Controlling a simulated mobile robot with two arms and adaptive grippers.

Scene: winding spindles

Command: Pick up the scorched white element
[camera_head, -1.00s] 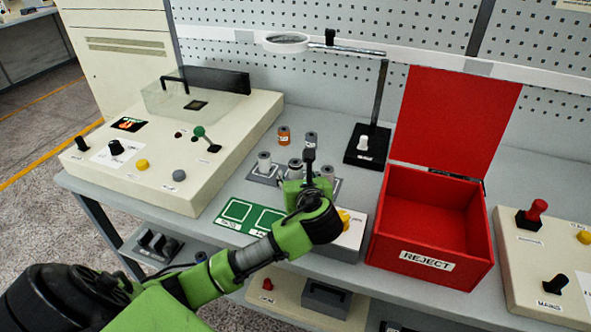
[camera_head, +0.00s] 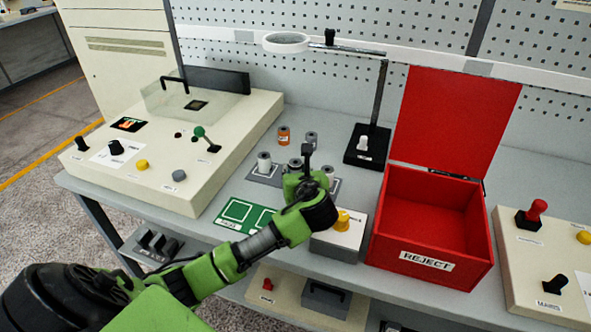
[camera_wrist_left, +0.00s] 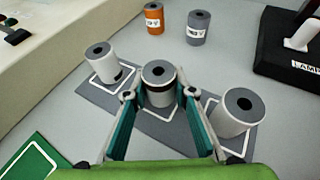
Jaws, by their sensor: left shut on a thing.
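Three white cylindrical elements stand in a row on a grey mat with white outlines (camera_wrist_left: 188,122). The middle element (camera_wrist_left: 158,92) has a grey top and a dark brownish band below its rim. The left element (camera_wrist_left: 101,64) has a small dark mark low on its side. The right element (camera_wrist_left: 232,118) looks plain where visible. My left gripper (camera_wrist_left: 159,95) is shut on the middle element, one teal finger on each side, and the element still stands at its mat place. In the head view the left wrist (camera_head: 305,195) hides most of it. My right gripper is not in view.
An orange spool (camera_head: 284,134) and a grey spool (camera_head: 311,139) stand behind the row. A lamp base (camera_head: 366,147) and an open red reject box (camera_head: 431,226) are to the right. A yellow-knobbed box (camera_head: 340,236) and green pad (camera_head: 240,212) lie in front.

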